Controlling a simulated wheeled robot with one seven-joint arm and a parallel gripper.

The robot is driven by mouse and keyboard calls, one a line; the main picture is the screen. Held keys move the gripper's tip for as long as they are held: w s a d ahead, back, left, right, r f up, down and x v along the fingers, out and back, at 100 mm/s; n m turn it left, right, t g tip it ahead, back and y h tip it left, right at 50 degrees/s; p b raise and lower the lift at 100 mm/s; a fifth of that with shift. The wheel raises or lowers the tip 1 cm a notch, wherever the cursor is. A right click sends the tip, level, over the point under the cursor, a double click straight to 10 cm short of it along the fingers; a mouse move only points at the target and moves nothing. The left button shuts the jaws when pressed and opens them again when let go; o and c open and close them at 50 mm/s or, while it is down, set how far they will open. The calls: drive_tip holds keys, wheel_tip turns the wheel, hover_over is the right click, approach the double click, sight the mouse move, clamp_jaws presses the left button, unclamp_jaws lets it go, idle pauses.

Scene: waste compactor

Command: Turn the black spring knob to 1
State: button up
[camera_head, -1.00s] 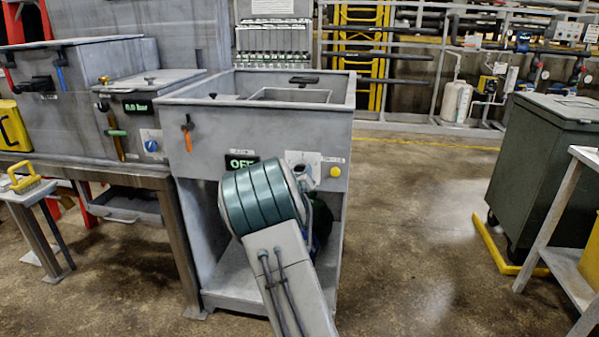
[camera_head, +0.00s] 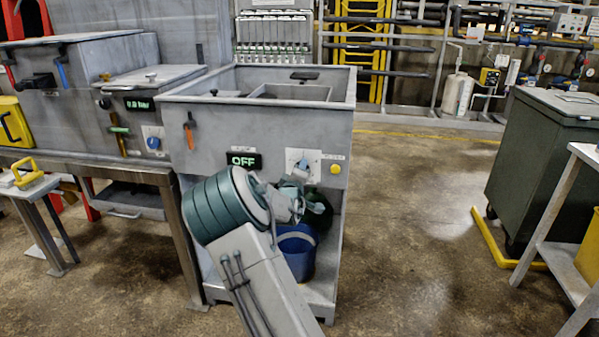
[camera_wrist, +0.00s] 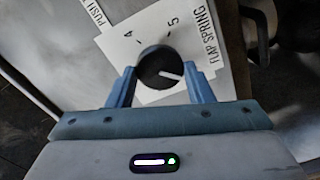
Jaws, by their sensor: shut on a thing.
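The black spring knob (camera_wrist: 157,65) is round with a white pointer line, and sits on a white dial plate (camera_wrist: 203,29) marked "FLAP SPRING". Only the numerals 4 and 5 are readable; the pointer line points to the right and slightly down in the wrist view. My gripper (camera_wrist: 160,75) has one blue finger on each side of the knob and is shut on it. In the head view, my gripper (camera_head: 302,178) reaches the dial on the grey compactor front (camera_head: 225,135). There my wrist partly covers the dial and the knob is hard to make out.
A green "OFF" display (camera_head: 243,161) is left of the dial, and a yellow button (camera_head: 335,169) is right of it. An orange-handled lever (camera_head: 189,135) hangs farther left. A blue bucket (camera_head: 297,255) stands below. The floor right of the machine is clear up to a dark bin (camera_head: 545,160).

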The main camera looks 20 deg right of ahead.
drive_tip(key=shift+f, duration=0.1)
idle(0.3)
drive_tip(key=o, duration=1)
drive_tip(key=shift+c, duration=0.2)
drive_tip(key=v, duration=1.3)
drive_tip(key=shift+s+a+p, duration=0.2)
drive_tip(key=shift+s+p, duration=0.15)
drive_tip(key=shift+p, duration=0.1)
